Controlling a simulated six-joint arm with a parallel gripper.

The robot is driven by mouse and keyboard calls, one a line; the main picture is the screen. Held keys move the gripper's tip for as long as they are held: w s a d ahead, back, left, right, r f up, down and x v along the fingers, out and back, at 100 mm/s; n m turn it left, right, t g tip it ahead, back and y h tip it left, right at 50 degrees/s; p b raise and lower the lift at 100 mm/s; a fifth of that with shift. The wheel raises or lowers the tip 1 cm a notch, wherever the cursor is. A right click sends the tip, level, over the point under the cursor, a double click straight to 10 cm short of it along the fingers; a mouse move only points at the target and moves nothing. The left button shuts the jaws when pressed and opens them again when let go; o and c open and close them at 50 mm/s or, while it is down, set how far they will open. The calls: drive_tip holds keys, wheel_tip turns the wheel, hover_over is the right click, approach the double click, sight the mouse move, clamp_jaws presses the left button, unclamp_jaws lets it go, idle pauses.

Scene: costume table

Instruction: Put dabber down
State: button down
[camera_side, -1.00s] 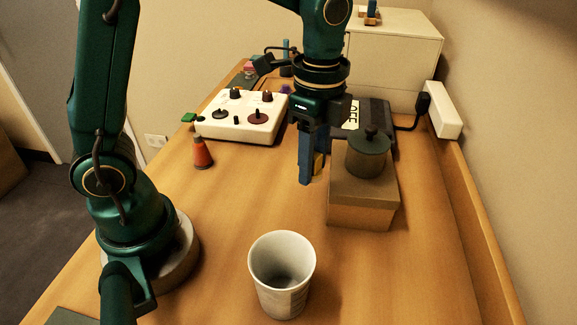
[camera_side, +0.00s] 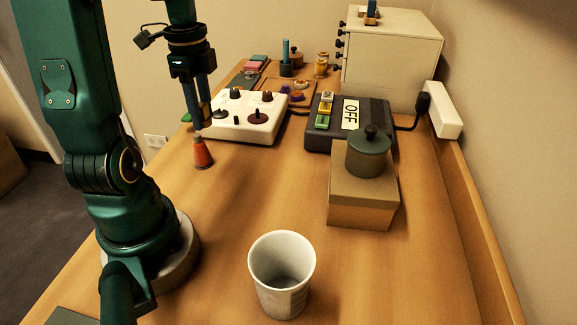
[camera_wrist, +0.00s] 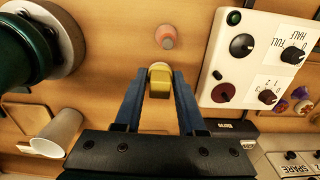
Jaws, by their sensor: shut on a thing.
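My gripper (camera_side: 197,122) is in the left part of the side view, with its fingers pointing down. In the wrist view (camera_wrist: 160,95) its blue fingers are shut on a yellow block-like piece, which appears to be the dabber (camera_wrist: 159,73). In the side view the fingers mostly hide this piece.
A white control box with knobs (camera_side: 245,128) is right behind the cone. A dark box marked OFF (camera_side: 375,135) and a cardboard box (camera_side: 355,212) with a lidded pot (camera_side: 367,158) are further right. A white cup (camera_side: 282,298) stands in front. The table's middle is clear.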

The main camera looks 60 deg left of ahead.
hover_over(263, 172)
wheel_tip(263, 172, down, 7)
drive_tip(key=shift+r, duration=0.1)
drive_tip(key=shift+f, duration=2.1)
drive_tip(key=shift+f, duration=0.15)
drive_tip(key=c, duration=0.5)
unclamp_jaws()
